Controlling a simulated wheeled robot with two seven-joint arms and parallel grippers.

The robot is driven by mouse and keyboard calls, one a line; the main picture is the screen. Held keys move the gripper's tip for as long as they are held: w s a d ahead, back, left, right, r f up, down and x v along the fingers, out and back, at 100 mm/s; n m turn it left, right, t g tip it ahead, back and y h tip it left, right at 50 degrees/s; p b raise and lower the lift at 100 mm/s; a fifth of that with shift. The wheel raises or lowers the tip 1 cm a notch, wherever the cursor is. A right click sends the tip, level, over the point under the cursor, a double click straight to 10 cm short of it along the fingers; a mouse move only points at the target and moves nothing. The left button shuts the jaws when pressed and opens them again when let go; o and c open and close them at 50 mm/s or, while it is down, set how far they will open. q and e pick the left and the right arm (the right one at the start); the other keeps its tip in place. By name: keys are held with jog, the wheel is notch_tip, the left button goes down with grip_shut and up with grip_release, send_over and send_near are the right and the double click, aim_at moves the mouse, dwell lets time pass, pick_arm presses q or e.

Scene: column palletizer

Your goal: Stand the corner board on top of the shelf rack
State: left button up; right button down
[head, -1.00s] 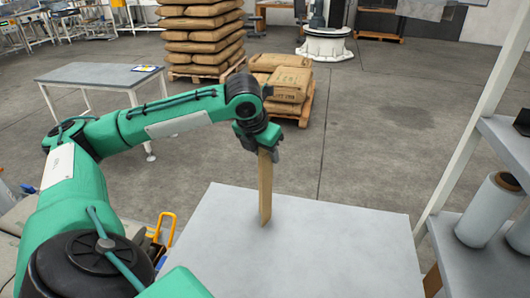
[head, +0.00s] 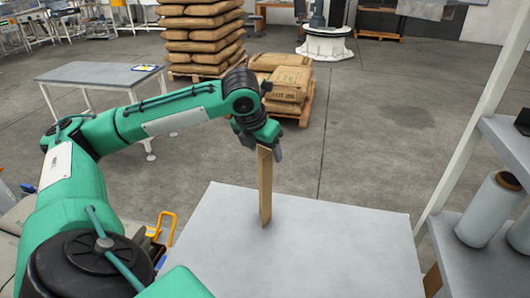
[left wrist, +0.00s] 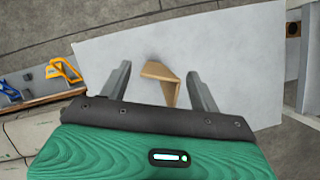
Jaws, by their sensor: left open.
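The corner board (head: 265,190) is a tall brown angled strip. It stands upright on a light grey flat top (head: 340,240), which I take to be the top of the shelf rack. My left gripper (head: 262,142) is at the upper end of the board, with its fingers open. In the left wrist view the L-shaped end of the corner board (left wrist: 160,72) shows between the two spread fingers of my left gripper (left wrist: 162,88), with gaps on both sides. My right gripper is not in view.
A shelf unit with a white post (head: 470,140) and a grey roll (head: 490,208) stands at the right. Sacks on pallets (head: 200,40) and a grey table (head: 100,76) stand behind. A yellow-handled item (head: 163,228) is left of the grey top.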

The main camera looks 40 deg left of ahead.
pick_arm(q)
jog(key=v, duration=1)
jog(key=shift+r, duration=0.2)
jog(key=shift+s+r, duration=0.1)
jog(key=shift+s, duration=0.05)
